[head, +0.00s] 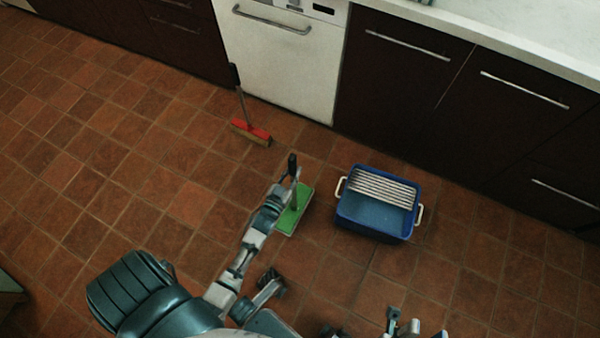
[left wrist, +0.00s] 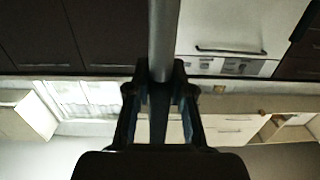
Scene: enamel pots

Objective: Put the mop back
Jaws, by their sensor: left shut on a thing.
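The mop has a flat green head (head: 295,212) and a thin pole with a black grip (head: 292,163). My left gripper (head: 288,181) is shut on the pole, below the black grip. The left wrist view shows the grey pole (left wrist: 163,40) running between the fingers (left wrist: 160,90). The mop stands roughly upright, left of a blue bucket; I cannot tell whether its head touches the floor. The blue bucket (head: 372,218) has white side handles and a ribbed white wringer (head: 382,188) across its far part.
A broom with a red head (head: 251,132) stands farther back, near a white dishwasher (head: 282,60). Dark cabinets (head: 400,85) line the back and right under a pale countertop (head: 520,35). The tiled floor (head: 110,170) is clear on the left.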

